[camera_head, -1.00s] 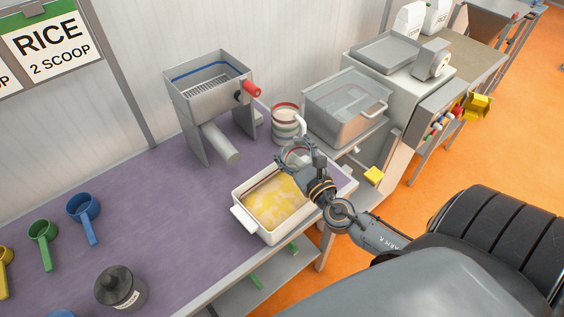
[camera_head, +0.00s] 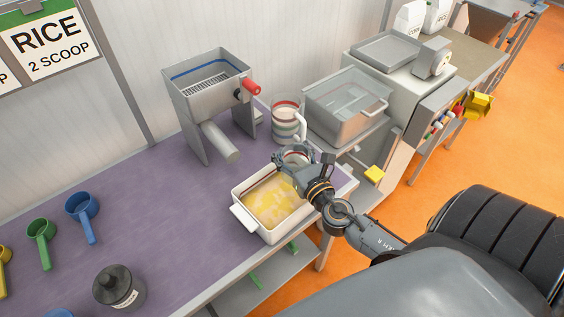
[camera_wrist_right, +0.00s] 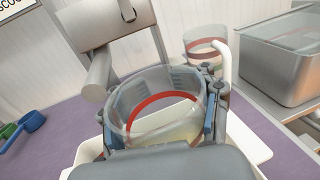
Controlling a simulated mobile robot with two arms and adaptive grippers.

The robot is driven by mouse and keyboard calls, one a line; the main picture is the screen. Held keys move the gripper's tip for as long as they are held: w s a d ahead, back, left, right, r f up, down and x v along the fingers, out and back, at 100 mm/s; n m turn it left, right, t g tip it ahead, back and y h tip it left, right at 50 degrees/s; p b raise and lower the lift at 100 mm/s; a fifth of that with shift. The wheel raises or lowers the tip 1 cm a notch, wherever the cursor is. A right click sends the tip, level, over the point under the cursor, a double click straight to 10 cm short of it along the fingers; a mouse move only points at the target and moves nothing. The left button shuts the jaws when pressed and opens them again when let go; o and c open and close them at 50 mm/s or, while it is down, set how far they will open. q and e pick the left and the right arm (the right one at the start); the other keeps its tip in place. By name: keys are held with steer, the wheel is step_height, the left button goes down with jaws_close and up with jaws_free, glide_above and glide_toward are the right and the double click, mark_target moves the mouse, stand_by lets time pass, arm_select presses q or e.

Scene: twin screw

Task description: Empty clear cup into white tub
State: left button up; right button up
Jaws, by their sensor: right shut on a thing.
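A clear cup (camera_wrist_right: 160,105) with a red band is in my right gripper (camera_wrist_right: 164,122), whose fingers are shut on its two sides. In the head view the cup (camera_head: 296,153) shows partly behind the gripper (camera_head: 294,162), over the far right end of the white tub (camera_head: 240,219). The tub stands on the purple tabletop and holds a pale yellow mass with lighter patches. In the wrist view some pale contents seem to show low in the cup; how much is unclear. My left gripper is not in view.
A clear jug (camera_head: 286,122) with coloured bands stands behind the cup. A grey metal hopper (camera_head: 207,96) with a spout stands behind the tub.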

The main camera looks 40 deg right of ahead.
steer(key=shift+r, duration=0.1)
step_height(320, 180, up, 3)
steer(key=p, duration=0.3)
stand_by(0.4)
